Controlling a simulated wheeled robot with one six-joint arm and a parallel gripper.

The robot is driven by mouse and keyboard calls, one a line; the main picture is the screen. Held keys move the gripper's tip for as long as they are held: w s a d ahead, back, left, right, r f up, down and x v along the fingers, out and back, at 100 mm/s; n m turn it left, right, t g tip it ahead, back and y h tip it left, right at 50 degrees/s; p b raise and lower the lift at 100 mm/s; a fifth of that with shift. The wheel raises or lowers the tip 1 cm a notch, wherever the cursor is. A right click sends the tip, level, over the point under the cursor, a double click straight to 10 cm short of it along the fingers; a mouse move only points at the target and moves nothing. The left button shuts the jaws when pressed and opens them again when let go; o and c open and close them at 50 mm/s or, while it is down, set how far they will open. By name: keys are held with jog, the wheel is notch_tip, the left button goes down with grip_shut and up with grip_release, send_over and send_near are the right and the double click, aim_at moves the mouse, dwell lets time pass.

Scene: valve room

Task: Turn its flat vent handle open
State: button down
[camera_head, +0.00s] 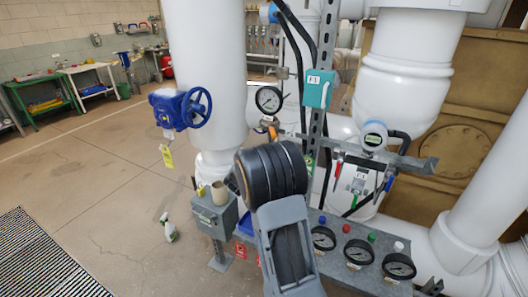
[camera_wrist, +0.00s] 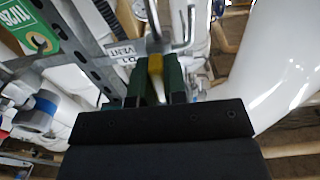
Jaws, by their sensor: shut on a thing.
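In the wrist view my gripper (camera_wrist: 157,72) has its two green fingers closed around a yellow flat handle (camera_wrist: 155,66). Only the handle's upper part shows between the fingers. A small plate reading VENT (camera_wrist: 122,52) sits just left of it, on the grey metal frame. Metal tubing rises just beyond the handle.
A dial gauge (camera_head: 268,99) and a teal box (camera_head: 318,89) are mounted close to my wrist. A blue handwheel (camera_head: 196,107) is at left. A grey gauge panel (camera_head: 345,272) stands at lower right. A green tag (camera_wrist: 28,28) hangs at upper left in the wrist view. Open floor lies left.

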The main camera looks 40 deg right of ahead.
dwell(0.4)
jog(key=c, duration=1.2)
grip_release()
jog(key=shift+o, duration=0.2)
jog(key=shift+a, duration=0.1)
jog(key=b+v, duration=0.2)
jog(key=v, duration=1.1)
jog(key=shift+s+a, duration=0.2)
jog(key=shift+s, duration=0.05)
jog(key=shift+f, duration=0.1)
